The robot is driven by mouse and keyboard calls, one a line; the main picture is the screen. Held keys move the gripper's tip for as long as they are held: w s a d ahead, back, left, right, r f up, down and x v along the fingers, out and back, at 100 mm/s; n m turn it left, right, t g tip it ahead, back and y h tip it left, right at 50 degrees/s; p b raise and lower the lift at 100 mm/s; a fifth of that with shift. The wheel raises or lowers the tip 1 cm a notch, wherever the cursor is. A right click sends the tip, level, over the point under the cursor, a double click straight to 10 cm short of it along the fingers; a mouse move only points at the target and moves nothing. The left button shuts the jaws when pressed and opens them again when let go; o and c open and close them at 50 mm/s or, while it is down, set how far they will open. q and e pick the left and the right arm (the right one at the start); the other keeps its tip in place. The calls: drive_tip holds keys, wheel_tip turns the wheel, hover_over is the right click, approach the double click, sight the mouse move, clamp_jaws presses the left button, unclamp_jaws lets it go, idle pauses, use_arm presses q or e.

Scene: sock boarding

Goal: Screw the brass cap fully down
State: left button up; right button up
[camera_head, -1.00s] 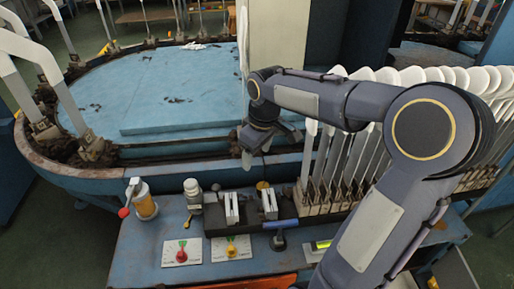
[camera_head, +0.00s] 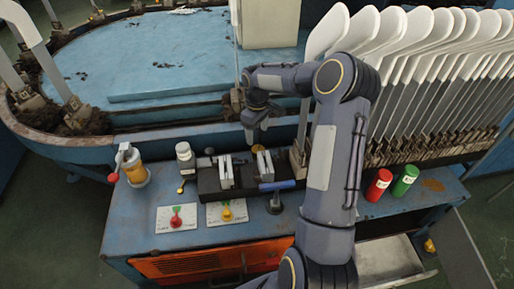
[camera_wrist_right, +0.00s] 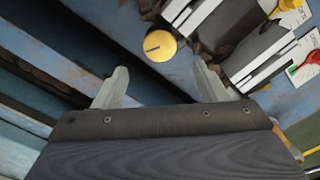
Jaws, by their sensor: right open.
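The brass cap (camera_wrist_right: 160,45) is a round yellow disc with a dark line on its top, seen in the right wrist view. In the head view the cap (camera_head: 258,150) shows small at the back edge of the bench, partly hidden by my gripper. My right gripper (camera_wrist_right: 160,78) is open and empty, its two grey fingers pointing toward the cap, one on each side of its line. The cap lies just beyond the fingertips, not between them. In the head view my right gripper (camera_head: 257,134) hangs just above and behind the cap. My left gripper is not in view.
A vise-like block (camera_head: 226,172) and a blue-handled tool (camera_head: 276,186) stand close to the cap. A white-capped bottle (camera_head: 185,157), an amber jar (camera_head: 136,172) and two dial plates (camera_head: 176,218) are left. Red (camera_head: 378,186) and green (camera_head: 404,181) cylinders stand right, below upright white boards (camera_head: 440,30).

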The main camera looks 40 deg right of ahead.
sight(258, 148)
wheel_tip(258, 148, down, 8)
drive_tip(key=shift+r+b, duration=0.25)
drive_tip(key=shift+b, duration=0.7)
drive_tip(key=c, duration=1)
drive_tip(key=shift+m, duration=0.3)
drive_tip(key=m+p, duration=0.1)
drive_tip(key=m, duration=0.4)
drive_tip(key=shift+d+r+m, duration=0.1)
drive_tip(key=shift+m, duration=0.2)
drive_tip(key=m+p, duration=0.1)
drive_tip(key=m, duration=0.4)
drive_tip(key=shift+d+m, duration=0.1)
drive_tip(key=shift+m, duration=0.2)
